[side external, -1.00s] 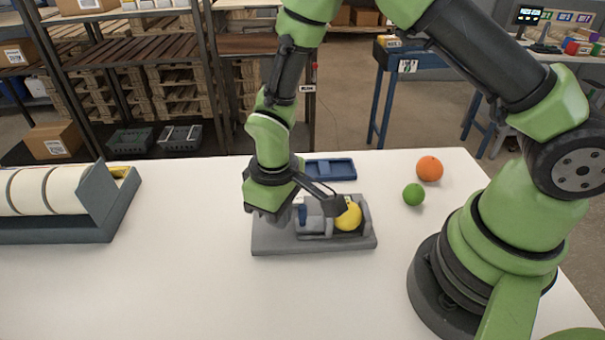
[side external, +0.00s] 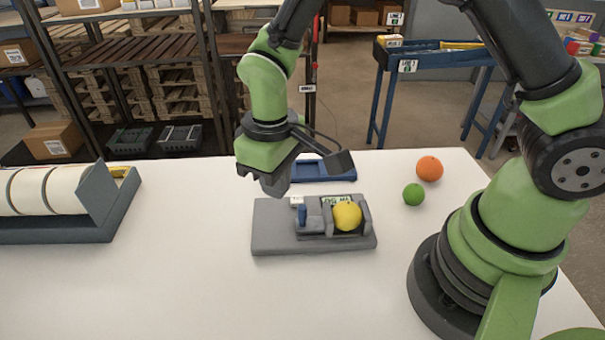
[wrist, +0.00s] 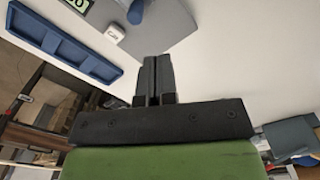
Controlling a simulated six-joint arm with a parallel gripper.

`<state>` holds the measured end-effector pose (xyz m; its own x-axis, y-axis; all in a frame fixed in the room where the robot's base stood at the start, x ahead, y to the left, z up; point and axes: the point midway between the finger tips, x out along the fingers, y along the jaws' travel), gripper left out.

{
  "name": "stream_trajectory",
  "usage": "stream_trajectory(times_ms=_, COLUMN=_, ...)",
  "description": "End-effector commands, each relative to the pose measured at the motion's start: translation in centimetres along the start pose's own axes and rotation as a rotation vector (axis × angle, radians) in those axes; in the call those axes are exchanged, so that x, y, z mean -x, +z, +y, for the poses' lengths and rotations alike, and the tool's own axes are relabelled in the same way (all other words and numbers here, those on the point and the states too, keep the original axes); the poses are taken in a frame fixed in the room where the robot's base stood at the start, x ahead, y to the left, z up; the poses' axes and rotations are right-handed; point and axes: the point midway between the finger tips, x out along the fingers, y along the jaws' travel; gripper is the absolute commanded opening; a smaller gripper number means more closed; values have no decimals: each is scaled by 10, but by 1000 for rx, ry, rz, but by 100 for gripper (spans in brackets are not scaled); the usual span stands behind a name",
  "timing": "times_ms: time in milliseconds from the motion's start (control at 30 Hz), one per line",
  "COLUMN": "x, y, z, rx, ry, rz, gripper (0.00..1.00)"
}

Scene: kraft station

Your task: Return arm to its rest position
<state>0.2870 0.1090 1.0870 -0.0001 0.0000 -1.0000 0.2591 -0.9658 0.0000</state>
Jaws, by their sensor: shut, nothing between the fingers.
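My gripper (side external: 274,184) is shut and empty. In the side view it hangs above the back left part of a grey fixture (side external: 272,240), apart from it. In the wrist view my gripper's fingers (wrist: 154,62) are together with nothing between them. The fixture lies on the white table and has a blue lever (side external: 302,214) and a small green label (side external: 337,200). A yellow ball (side external: 347,216) sits in the fixture's right part. The fixture also shows at the top of the wrist view (wrist: 165,25).
A blue tray (side external: 340,174) lies behind the fixture. An orange ball (side external: 429,169) and a green ball (side external: 413,194) rest to the right. A grey holder with white rolls (side external: 85,225) stands at left. The front of the white table (side external: 200,300) is clear.

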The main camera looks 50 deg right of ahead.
Motion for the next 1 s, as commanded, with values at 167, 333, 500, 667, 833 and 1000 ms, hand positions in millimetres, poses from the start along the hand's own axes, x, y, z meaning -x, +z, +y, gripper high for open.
stream_trajectory(times_ms=167, x=0, y=0, z=0, rx=0, ry=0, rz=0, gripper=0)
stream_trajectory(times_ms=333, x=17, y=1, z=5, rx=-31, ry=-8, rz=32, gripper=0)
stream_trajectory(times_ms=500, x=75, y=14, z=20, rx=-148, ry=-41, rz=141, gripper=0)
stream_trajectory(times_ms=667, x=131, y=45, z=36, rx=-281, ry=-83, rz=267, gripper=0)
stream_trajectory(times_ms=833, x=172, y=88, z=44, rx=-412, ry=-129, rz=401, gripper=0)
stream_trajectory(times_ms=1000, x=194, y=129, z=45, rx=-517, ry=-171, rz=526, gripper=0)
